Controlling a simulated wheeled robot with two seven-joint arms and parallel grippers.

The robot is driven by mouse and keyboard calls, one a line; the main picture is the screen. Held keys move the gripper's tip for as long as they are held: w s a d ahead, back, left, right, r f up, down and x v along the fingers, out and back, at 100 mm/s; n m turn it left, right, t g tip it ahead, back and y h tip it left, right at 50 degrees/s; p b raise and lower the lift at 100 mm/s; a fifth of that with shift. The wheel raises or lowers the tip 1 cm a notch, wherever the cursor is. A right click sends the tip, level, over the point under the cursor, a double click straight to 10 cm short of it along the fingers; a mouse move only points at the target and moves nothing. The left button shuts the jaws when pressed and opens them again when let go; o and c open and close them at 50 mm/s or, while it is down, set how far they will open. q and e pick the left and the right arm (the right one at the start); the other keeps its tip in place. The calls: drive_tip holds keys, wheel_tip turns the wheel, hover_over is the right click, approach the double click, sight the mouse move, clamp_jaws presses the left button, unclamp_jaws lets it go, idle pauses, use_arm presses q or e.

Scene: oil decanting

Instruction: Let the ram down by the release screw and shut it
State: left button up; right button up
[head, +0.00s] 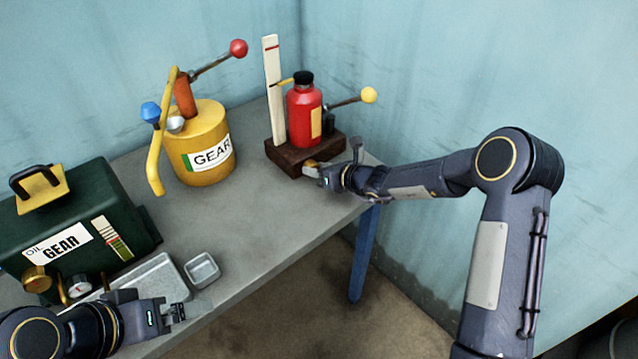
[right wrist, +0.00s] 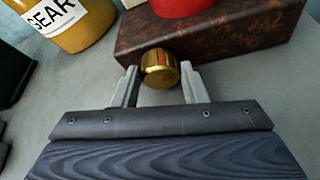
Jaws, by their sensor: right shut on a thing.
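The red jack (head: 304,118) stands upright on a brown block (head: 288,158) at the table's back right corner, its black-capped ram top (head: 303,78) just above the body. A yellow pointer (head: 284,82) reaches from the top to a white upright scale (head: 271,75), below the scale's red mark. The brass release screw (right wrist: 160,68) sticks out of the block's front face. My right gripper (head: 316,172) is shut on this screw, one finger on each side of it in the right wrist view. My left gripper (head: 180,312) is low at the left; its finger gap is unclear.
A yellow GEAR oil can (head: 200,165) with a red-knobbed lever stands left of the jack. A green oil box (head: 75,225) with gauges is at the left. A metal tray (head: 150,285) and a small square dish (head: 202,270) lie near the front edge. The jack's yellow-knobbed lever (head: 369,95) points right.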

drive_tip(key=b, duration=0.2)
drive_tip(key=n+b, duration=0.1)
drive_tip(key=b, duration=0.2)
drive_tip(key=shift+a+f+t+h, duration=0.1)
drive_tip(key=shift+f+t+h, duration=0.1)
drive_tip(key=shift+t+h, duration=0.1)
use_arm(q)
wheel_tip(320, 180, down, 8)
drive_tip(key=b, duration=0.1)
use_arm(e)
drive_tip(key=shift+r+n, duration=0.2)
drive_tip(key=shift+n, duration=0.1)
use_arm(q)
drive_tip(key=shift+r, duration=0.1)
use_arm(e)
drive_tip(key=o, duration=0.7)
drive_tip(key=shift+s, duration=0.1)
use_arm(q)
drive_tip(key=shift+r, duration=0.1)
use_arm(e)
drive_tip(key=shift+v, duration=3.9)
drive_tip(key=shift+a+r, duration=0.1)
